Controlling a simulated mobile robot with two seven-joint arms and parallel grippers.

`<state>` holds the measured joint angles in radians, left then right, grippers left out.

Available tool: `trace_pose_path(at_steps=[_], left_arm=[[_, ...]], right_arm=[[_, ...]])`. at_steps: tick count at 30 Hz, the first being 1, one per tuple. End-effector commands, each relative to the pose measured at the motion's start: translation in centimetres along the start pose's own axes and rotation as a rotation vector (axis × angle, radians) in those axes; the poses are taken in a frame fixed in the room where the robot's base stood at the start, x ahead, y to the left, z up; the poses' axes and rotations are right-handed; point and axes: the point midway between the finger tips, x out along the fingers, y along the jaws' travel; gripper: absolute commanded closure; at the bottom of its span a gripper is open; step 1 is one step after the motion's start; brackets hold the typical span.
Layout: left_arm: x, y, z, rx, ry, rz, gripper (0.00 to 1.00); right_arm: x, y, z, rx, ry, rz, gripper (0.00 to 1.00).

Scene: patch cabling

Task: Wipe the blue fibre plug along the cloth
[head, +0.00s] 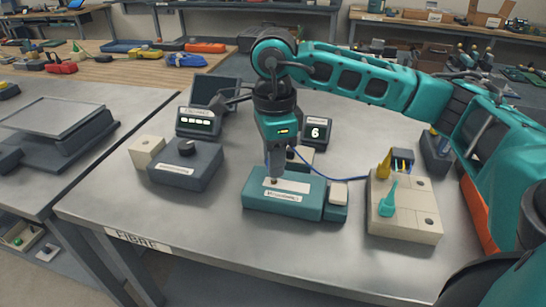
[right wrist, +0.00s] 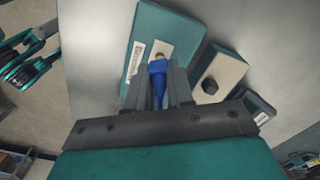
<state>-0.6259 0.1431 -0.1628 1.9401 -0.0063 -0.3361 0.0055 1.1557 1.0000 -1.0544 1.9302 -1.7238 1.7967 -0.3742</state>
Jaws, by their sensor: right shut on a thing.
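In the right wrist view my right gripper (right wrist: 160,90) is shut on the blue fibre plug (right wrist: 158,76), which sits between the two fingers with its tip pointing away. In the head view my right gripper (head: 275,178) points down over the teal box (head: 258,205) with a white label strip. The plug's tip is at or just above the pale strip on that box; I cannot tell whether it touches. The blue cable (head: 325,172) runs from the gripper to the right. I cannot make out the cloth for certain; the pale strip may be it. My left gripper is not in view.
A cream block (head: 405,222) with yellow and teal plugs stands to the right. A dark grey box (head: 185,168) with a knob stands to the left. A small display (head: 317,132) showing 6 is behind my gripper. The front of the metal table (head: 190,225) is clear.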

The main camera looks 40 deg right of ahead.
Motion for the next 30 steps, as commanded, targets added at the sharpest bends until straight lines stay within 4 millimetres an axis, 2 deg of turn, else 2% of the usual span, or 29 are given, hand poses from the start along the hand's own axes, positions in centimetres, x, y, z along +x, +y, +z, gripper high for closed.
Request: trace_pose_path(at_steps=[30], left_arm=[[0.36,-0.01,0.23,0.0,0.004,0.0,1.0]], right_arm=[[0.23,0.52,-0.89,0.0,0.002,0.003,1.0]])
